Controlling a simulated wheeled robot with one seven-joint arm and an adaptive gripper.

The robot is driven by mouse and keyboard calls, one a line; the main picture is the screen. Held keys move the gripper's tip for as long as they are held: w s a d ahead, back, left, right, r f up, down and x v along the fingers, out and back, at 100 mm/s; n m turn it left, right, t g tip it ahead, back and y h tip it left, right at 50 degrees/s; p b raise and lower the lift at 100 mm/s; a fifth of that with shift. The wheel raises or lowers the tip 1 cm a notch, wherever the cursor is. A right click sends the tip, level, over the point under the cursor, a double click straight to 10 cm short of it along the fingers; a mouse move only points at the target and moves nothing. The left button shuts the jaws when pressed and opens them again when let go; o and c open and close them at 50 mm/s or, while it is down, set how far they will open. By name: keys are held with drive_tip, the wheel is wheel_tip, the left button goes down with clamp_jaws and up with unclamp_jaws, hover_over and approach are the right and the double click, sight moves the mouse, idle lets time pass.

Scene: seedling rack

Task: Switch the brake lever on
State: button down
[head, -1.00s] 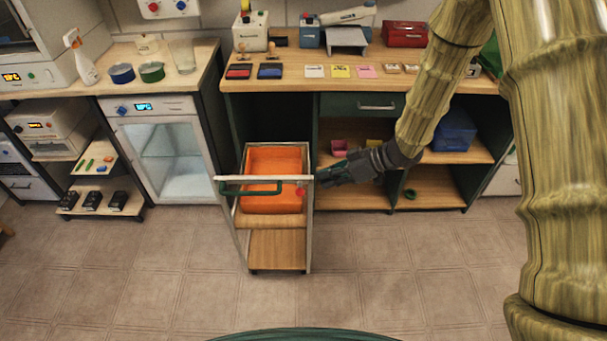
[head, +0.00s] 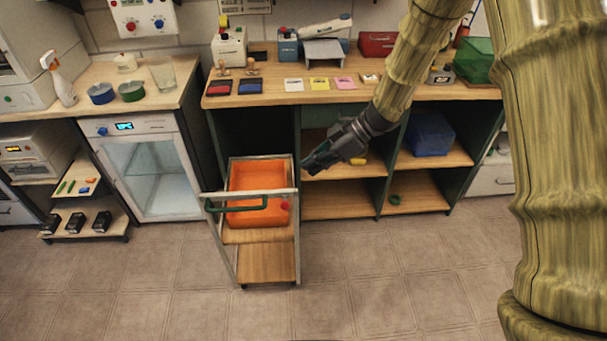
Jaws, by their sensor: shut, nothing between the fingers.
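A small wheeled cart (head: 238,249) with pale metal sides stands in front of the workbench. It has a green handle bar (head: 236,206) across its front and holds an orange bin (head: 257,178). A small red knob (head: 285,205), which looks like the end of the brake lever, shows at the cart's upper right, just below the top rail. The lever's shaft and position are too small to tell. My gripper (head: 305,168) is shut and empty. It is just right of the cart's upper edge, above and to the right of the red knob, apart from it in the picture.
The workbench (head: 275,99), with several items on top and open shelves below, stands close behind the gripper. A blue bin (head: 428,134) sits on a right shelf. A glass-door cabinet (head: 152,170) stands left of the cart. The floor (head: 370,275) in front is clear.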

drive_tip(key=p, duration=0.2)
hover_over(285, 202)
drive_tip(key=d, duration=0.2)
wheel_tip(285, 202, down, 5)
drive_tip(key=f, duration=0.1)
drive_tip(key=a+f, duration=0.1)
drive_tip(key=shift+w+f+p, duration=0.15)
drive_tip(key=shift+f+p, duration=0.2)
drive_tip(key=shift+f, duration=0.95)
drive_tip(key=shift+a+f, duration=0.1)
drive_tip(key=shift+f, duration=0.05)
